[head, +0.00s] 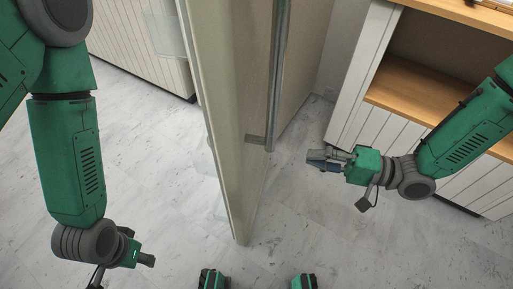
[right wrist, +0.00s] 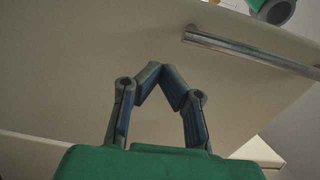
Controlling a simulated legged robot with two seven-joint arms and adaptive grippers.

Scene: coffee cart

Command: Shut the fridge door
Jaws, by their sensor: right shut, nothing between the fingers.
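The fridge door (head: 228,110) stands open in the head view, its edge toward me and its long metal handle (head: 279,75) on the right face. My right gripper (head: 312,160) is right of the door, apart from the handle in the head view, and shut with nothing in it. In the right wrist view the shut fingertips (right wrist: 161,68) point at the pale door face (right wrist: 90,75), with the handle (right wrist: 250,52) at the upper right. I cannot tell whether they touch the door. My left gripper (head: 145,261) is low on the left of the door; its fingers are too unclear to read.
A white panelled cabinet with a wooden shelf (head: 430,65) stands on the right, close behind my right arm. White panelling (head: 140,42) is at the back left. The pale floor (head: 150,150) is clear left of the door.

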